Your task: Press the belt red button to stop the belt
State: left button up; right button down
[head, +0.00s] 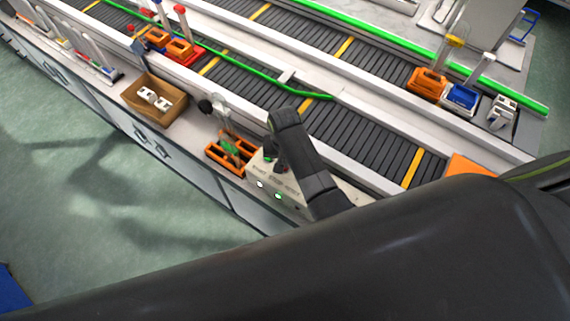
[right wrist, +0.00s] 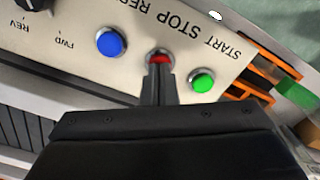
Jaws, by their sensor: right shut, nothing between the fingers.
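The control panel (head: 262,183) sits at the belt's near edge, with START, STOP and RESET lettering in the right wrist view. The red button (right wrist: 159,57) lies between the blue button (right wrist: 110,42) and the green button (right wrist: 203,82). My right gripper (right wrist: 159,76) is shut and empty; its fingertips are right at the red button and cover its lower part. I cannot tell whether they touch or press it. In the head view my right gripper (head: 277,163) is over the panel, and the red button cannot be made out. My left gripper is not in view.
A black knob (right wrist: 30,4) marked REV and FWD is on the panel. An orange tray (head: 219,158) is beside the panel, and a brown box (head: 137,98) is farther left. The belt (head: 356,120) runs behind. Orange and blue racks (head: 427,85) stand across it.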

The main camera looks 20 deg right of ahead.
jog(key=shift+f, duration=0.3)
notch_tip(320, 180, up, 3)
jog(key=shift+r+p, duration=0.1)
jog(key=shift+p, duration=1.15)
jog(key=shift+r, duration=0.1)
notch_tip(320, 180, up, 5)
jog(key=shift+f, duration=0.15)
